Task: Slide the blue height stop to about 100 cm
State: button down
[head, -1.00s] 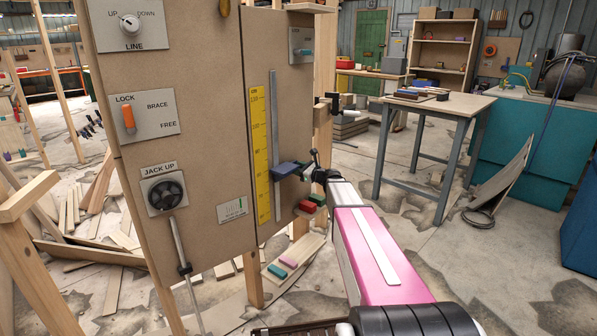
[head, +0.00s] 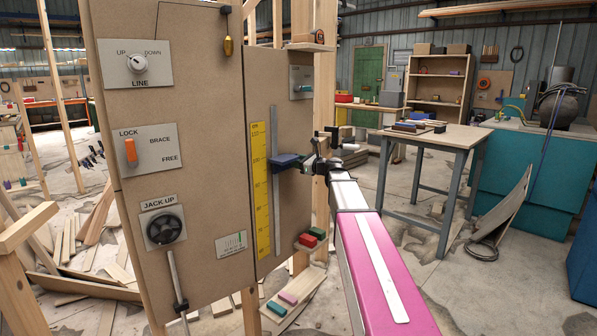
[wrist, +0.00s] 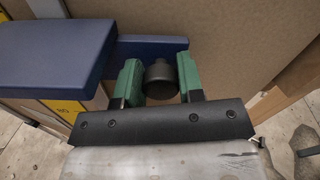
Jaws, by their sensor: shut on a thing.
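The blue height stop (head: 284,160) sits on a grey vertical rail (head: 276,215) beside a yellow scale (head: 259,190) on the brown panel. It stands in the upper part of the scale; the numbers are too small to read surely. My gripper (head: 311,166) is at the stop's right side, shut on its black knob. In the wrist view my green fingers (wrist: 158,82) stand on either side of the black knob (wrist: 160,77), with the blue stop (wrist: 50,55) to the left. A bit of the yellow scale (wrist: 65,107) shows below the stop.
The panel also carries an orange lock lever (head: 131,152), a line dial (head: 136,63) and a jack-up wheel (head: 164,229). A workbench (head: 440,137) stands to the right, with open floor between.

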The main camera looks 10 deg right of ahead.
jog(key=shift+r, duration=0.25)
jog(key=c, duration=0.7)
grip_release()
jog(key=shift+c, duration=0.2)
jog(key=shift+d, duration=0.1)
jog(key=v, duration=1)
jog(key=shift+s+d, duration=0.25)
jog(key=shift+s, duration=0.05)
jog(key=shift+f, duration=0.15)
